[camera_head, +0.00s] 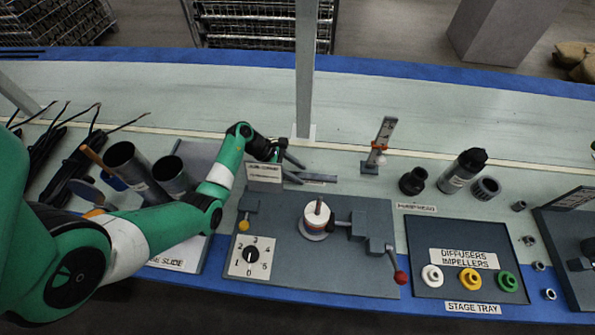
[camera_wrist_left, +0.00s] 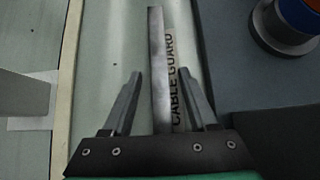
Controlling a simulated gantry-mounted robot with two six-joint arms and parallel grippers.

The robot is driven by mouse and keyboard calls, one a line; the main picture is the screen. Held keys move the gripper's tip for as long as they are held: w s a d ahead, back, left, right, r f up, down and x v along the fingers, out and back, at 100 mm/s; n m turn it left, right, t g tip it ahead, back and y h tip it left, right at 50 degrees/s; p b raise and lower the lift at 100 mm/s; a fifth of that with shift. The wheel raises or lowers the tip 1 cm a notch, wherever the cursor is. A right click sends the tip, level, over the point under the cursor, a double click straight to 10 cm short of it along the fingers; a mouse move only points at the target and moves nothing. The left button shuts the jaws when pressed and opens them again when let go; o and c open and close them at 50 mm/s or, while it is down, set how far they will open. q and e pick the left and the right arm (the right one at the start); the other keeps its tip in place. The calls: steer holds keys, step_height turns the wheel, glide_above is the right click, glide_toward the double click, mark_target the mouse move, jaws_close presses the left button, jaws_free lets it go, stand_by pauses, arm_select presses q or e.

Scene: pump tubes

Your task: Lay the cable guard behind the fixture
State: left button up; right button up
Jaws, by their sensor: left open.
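The cable guard (camera_wrist_left: 157,45) is a long thin grey strip in the left wrist view, beside a label reading CABLE GUARD (camera_wrist_left: 175,85). In the head view the guard (camera_head: 318,178) lies along the back edge of the fixture (camera_head: 345,275), a dark grey board with a dial, a central post and a red-knobbed lever. My left gripper (camera_head: 297,170) is at the guard's left end. In the left wrist view its fingers (camera_wrist_left: 160,74) are open, one on each side of the strip. I cannot tell whether they touch it. My right gripper is out of view.
An upright post (camera_head: 305,80) rises behind the guard. A small stand (camera_head: 380,145) and black fittings (camera_head: 413,181) are to the right. The stage tray (camera_head: 430,240) is at the front right. Dark cylinders (camera_head: 128,165) and cables are at the left. The back of the bench is largely clear.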

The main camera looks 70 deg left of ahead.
arm_select(q)
steer(key=shift+r, duration=0.2)
steer(key=p+v, duration=0.3)
steer(key=v, duration=0.2)
steer(key=shift+s+a+r, duration=0.15)
steer(key=shift+r, duration=0.05)
steer(key=shift+f, duration=0.1)
